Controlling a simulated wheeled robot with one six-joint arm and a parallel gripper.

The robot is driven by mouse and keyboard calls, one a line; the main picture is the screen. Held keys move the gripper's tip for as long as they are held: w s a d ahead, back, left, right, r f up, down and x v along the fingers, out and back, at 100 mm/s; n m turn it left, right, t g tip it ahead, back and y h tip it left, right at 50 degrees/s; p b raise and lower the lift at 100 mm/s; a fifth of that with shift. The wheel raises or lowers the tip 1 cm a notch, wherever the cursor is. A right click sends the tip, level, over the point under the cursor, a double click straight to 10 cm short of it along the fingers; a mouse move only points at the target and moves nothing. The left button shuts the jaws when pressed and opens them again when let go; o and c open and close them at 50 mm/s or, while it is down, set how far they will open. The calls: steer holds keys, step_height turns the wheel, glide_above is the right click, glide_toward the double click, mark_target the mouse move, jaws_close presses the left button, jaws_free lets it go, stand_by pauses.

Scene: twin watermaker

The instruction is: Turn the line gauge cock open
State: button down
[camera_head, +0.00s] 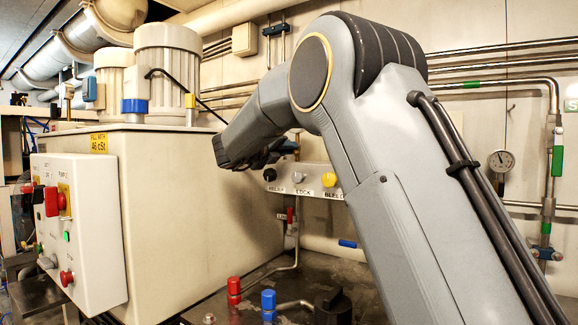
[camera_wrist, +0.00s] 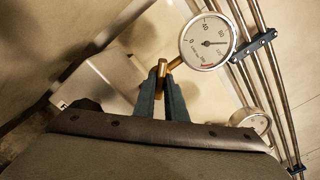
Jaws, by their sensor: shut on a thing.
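In the wrist view, my gripper (camera_wrist: 161,85) has its two teal fingers close together around a small brass piece (camera_wrist: 163,69). The piece looks like the handle of the gauge cock. Another brass part runs from it up toward a round white gauge (camera_wrist: 207,42), whose needle points right. The fingers hide the lower part of the brass piece, so I cannot tell exactly how far the cock is turned. In the head view, my wrist is beside the beige tank, above the labelled knob panel; the fingertips and the cock are hidden there.
A beige tank (camera_head: 170,190) with a white control box (camera_head: 80,225) stands at left. The knob panel (camera_head: 312,180) is below my wrist. In the wrist view, steel pipes (camera_wrist: 262,60) and a second gauge (camera_wrist: 252,119) are at right.

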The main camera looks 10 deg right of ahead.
steer(key=m+b, duration=0.1)
steer(key=b, duration=0.2)
steer(key=m+b, duration=0.4)
steer(key=b, duration=0.1)
steer(key=shift+w+f+b, duration=0.1)
steer(key=shift+f+b, duration=0.2)
steer(key=shift+f, duration=0.05)
steer(key=m+b, duration=0.1)
steer(key=b, duration=0.1)
steer(key=m+b, duration=0.2)
steer(key=b, duration=0.1)
steer(key=shift+r+m, duration=0.2)
steer(key=shift+m, duration=0.1)
steer(key=shift+r, duration=0.1)
steer(key=c, duration=1.8)
jaws_free()
steer(key=shift+s+a, duration=0.1)
steer(key=shift+s, duration=0.1)
steer(key=v, duration=0.7)
steer(key=shift+s+a, duration=0.2)
steer(key=shift+a, duration=0.05)
